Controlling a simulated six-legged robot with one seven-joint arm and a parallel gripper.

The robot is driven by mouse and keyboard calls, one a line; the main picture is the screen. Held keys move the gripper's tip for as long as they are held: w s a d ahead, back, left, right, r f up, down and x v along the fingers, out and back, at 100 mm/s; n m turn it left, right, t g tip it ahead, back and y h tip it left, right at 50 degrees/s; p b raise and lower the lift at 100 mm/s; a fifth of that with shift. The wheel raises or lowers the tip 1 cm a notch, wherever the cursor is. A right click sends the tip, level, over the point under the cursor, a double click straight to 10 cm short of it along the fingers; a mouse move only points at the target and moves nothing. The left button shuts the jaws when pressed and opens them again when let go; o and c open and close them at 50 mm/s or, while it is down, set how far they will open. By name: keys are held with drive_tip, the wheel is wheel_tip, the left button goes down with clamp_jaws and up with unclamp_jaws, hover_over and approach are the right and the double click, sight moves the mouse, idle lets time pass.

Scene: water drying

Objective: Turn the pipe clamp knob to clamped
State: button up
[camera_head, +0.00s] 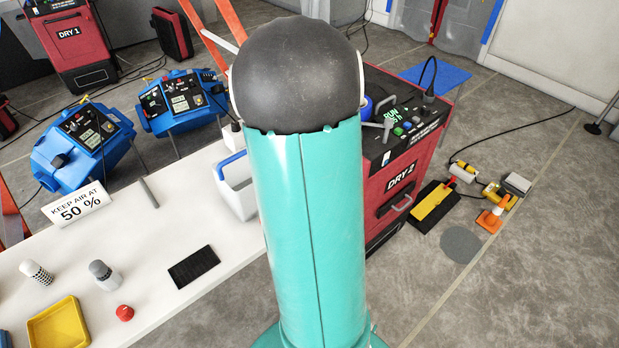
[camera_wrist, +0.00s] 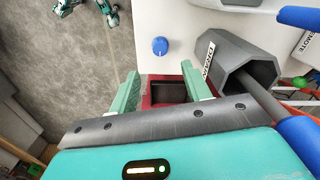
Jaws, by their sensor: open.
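A round blue knob (camera_wrist: 160,46) with a pale mark stands on a white surface (camera_wrist: 205,22) in the wrist view. I cannot tell if it is the pipe clamp knob, and no clamp is clearly readable in either view. My gripper (camera_wrist: 160,76) is open, its two green fingers apart with nothing held between them. The blue knob appears just beyond the fingertips in the picture. A red part with a dark recess (camera_wrist: 168,92) shows between the fingers. In the head view my teal arm covers the middle and hides my gripper.
A dark grey hexagonal holder (camera_wrist: 245,65) with a label is right of the fingers. In the head view, a white table (camera_head: 150,235) bears small items. The red DRY 2 machine (camera_head: 400,165) stands right of my arm. Several items, including an orange one (camera_head: 490,220), lie on the floor.

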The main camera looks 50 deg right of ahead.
wheel_tip(320, 180, up, 4)
drive_tip(key=shift+r, duration=0.2)
idle(0.5)
drive_tip(key=w+a+r+n+t, duration=0.2)
drive_tip(key=a+r+n, duration=0.2)
drive_tip(key=a, duration=0.6)
drive_tip(key=w+a+r+n+t, duration=0.1)
drive_tip(key=a+r+n, duration=0.35)
drive_tip(key=a, duration=0.55)
drive_tip(key=s+a+r+n+t, duration=0.1)
drive_tip(key=s+a+n, duration=0.2)
drive_tip(key=a, duration=0.5)
drive_tip(key=s+a+r+n+t, duration=0.1)
drive_tip(key=s+a+n, duration=0.2)
drive_tip(key=a+n, duration=0.3)
drive_tip(key=shift+s+a+r+t, duration=0.2)
drive_tip(key=shift+s+a+t, duration=0.1)
drive_tip(key=shift+a, duration=0.65)
drive_tip(key=shift+w, duration=0.1)
drive_tip(key=shift+c, duration=0.5)
